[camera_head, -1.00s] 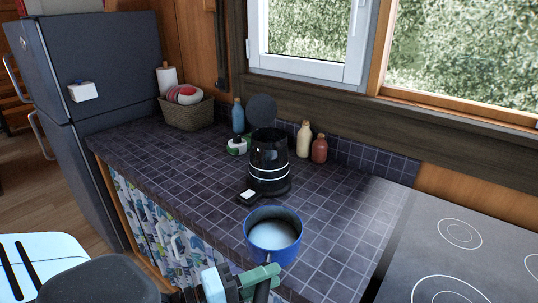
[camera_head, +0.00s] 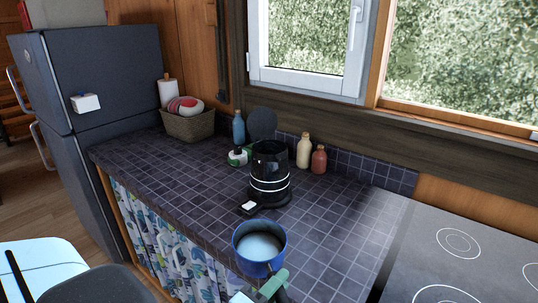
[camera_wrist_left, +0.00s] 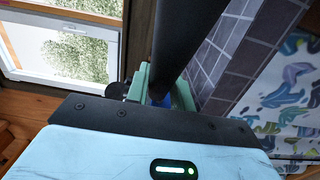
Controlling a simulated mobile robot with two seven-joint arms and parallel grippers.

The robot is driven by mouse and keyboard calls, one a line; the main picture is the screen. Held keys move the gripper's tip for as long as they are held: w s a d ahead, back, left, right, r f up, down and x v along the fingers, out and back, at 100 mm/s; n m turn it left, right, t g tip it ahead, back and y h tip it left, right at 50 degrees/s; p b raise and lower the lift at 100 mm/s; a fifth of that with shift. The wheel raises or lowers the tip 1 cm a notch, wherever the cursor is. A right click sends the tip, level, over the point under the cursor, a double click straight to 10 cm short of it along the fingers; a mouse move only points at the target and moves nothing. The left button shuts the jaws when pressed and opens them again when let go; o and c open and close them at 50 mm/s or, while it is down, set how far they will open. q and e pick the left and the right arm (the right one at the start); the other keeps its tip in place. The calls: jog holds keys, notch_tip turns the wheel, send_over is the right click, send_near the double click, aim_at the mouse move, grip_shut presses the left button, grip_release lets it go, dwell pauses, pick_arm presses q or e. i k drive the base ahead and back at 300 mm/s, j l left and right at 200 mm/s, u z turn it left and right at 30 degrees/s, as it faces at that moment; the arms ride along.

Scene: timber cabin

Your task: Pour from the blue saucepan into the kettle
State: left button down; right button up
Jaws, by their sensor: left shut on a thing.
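The blue saucepan (camera_head: 262,267) is near the counter's front edge in the head view, roughly upright, its mouth facing up. Its inside looks pale; I cannot tell how much liquid it holds. My left gripper (camera_head: 270,287) is shut on its handle at the bottom of the view. In the left wrist view the dark handle (camera_wrist_left: 181,38) runs up from between the green fingers (camera_wrist_left: 165,90). The black kettle (camera_head: 269,170) stands upright on the counter beyond the saucepan, with pale rings around its lower part. The saucepan is apart from it. My right gripper is out of view.
A blue bottle (camera_head: 238,128), a cream bottle (camera_head: 304,151) and a red bottle (camera_head: 319,159) stand behind. A basket (camera_head: 189,126) is at the back left, a hob (camera_head: 465,250) at the right.

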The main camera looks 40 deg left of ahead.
aim_at(270, 177)
jog(key=j, duration=1.8)
jog(key=i+j, duration=0.15)
jog(key=j, duration=1.65)
